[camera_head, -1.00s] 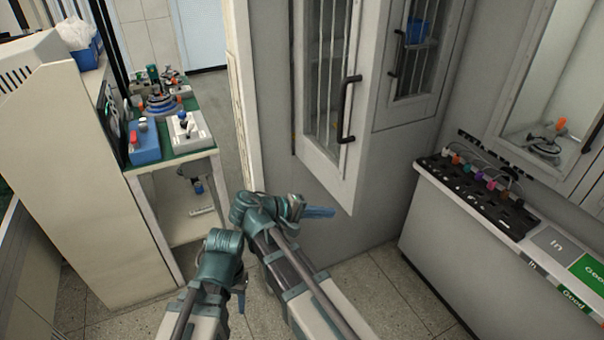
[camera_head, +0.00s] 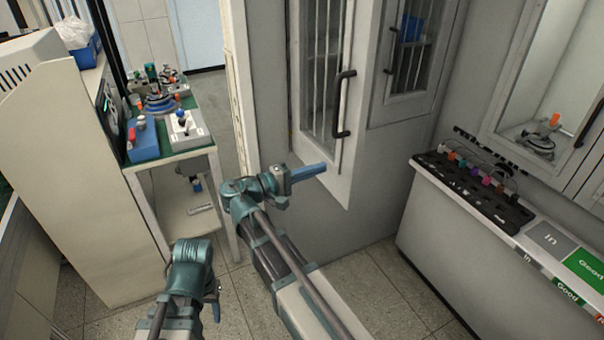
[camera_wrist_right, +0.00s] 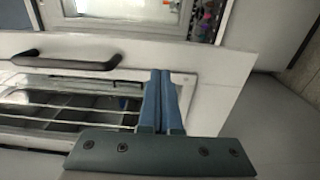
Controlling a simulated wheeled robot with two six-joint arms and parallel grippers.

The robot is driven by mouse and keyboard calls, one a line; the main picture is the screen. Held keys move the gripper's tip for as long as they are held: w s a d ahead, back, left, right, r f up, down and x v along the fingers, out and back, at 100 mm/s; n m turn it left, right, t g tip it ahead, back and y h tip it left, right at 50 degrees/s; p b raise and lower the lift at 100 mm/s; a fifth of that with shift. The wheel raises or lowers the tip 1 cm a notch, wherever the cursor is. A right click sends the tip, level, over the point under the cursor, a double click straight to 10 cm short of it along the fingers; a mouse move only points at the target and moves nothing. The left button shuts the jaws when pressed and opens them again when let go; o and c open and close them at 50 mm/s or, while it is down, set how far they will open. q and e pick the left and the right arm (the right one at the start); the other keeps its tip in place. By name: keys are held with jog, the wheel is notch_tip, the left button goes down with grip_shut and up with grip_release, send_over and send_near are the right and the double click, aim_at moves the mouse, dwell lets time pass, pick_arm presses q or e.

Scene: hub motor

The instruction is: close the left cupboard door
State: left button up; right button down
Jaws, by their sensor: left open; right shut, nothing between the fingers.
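The left cupboard door (camera_head: 346,162) is pale grey with a barred glass window and a black handle (camera_head: 342,104). It stands out from the cupboard front at an angle. My right gripper (camera_head: 308,172) is shut and empty, its blue fingers in front of the door's lower part. In the right wrist view the shut fingers (camera_wrist_right: 163,100) overlap the door's lower frame, with the handle (camera_wrist_right: 68,60) to the left. I cannot tell whether they touch the door. My left gripper (camera_head: 215,302) is low at the left, open, largely hidden behind its wrist, away from the door.
A second barred cupboard door (camera_head: 400,105) is to the right. A black tool rack (camera_head: 472,188) lies on the counter at right. A table (camera_head: 178,147) with blue and grey devices stands at left. Floor shows between table and cupboard.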

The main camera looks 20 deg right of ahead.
aim_at(348, 159)
jog(key=d, duration=0.7)
jog(key=shift+w, duration=0.35)
jog(key=shift+d, duration=0.1)
